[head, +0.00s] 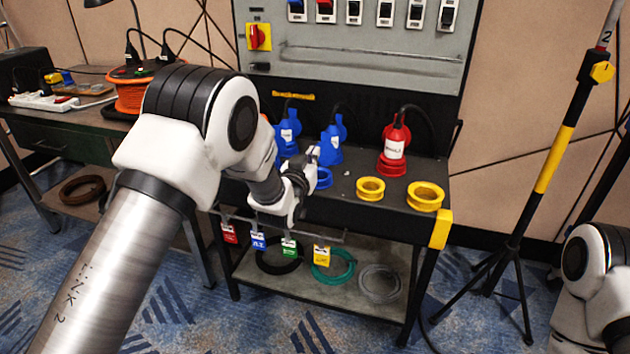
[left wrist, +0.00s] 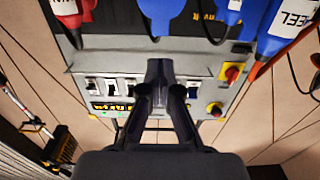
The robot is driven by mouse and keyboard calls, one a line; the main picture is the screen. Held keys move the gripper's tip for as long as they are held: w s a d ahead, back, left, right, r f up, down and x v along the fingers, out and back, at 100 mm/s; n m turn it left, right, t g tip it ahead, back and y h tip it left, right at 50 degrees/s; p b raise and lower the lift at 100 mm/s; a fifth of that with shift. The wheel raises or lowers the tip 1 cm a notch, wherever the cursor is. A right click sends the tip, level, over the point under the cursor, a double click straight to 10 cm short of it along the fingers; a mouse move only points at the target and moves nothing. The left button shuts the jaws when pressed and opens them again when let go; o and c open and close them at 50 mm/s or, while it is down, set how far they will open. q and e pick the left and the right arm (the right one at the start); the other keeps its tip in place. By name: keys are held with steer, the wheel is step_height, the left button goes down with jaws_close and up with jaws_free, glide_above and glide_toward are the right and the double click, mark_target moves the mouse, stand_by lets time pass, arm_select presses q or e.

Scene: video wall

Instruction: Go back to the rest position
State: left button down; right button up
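My left arm reaches in from the left in the head view. Its gripper (head: 312,154) hangs over the dark bench, beside the blue connectors (head: 331,145). In the left wrist view the fingers of the left gripper (left wrist: 161,72) come together at their tips, and nothing shows held between them. Part of my right arm shows at the lower right of the head view. The right gripper is outside both views.
The bench (head: 347,208) carries a red connector (head: 394,150) and yellow rings (head: 425,196). Behind stands a grey switch panel (head: 370,62). Coloured tags (head: 289,247) hang from a front rail. A tripod (head: 510,240) stands right; a side table with an orange cable reel (head: 130,98) stands left.

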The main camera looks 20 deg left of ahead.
arm_select(q)
steer(key=shift+s+r, duration=0.1)
steer(key=shift+s, duration=0.9)
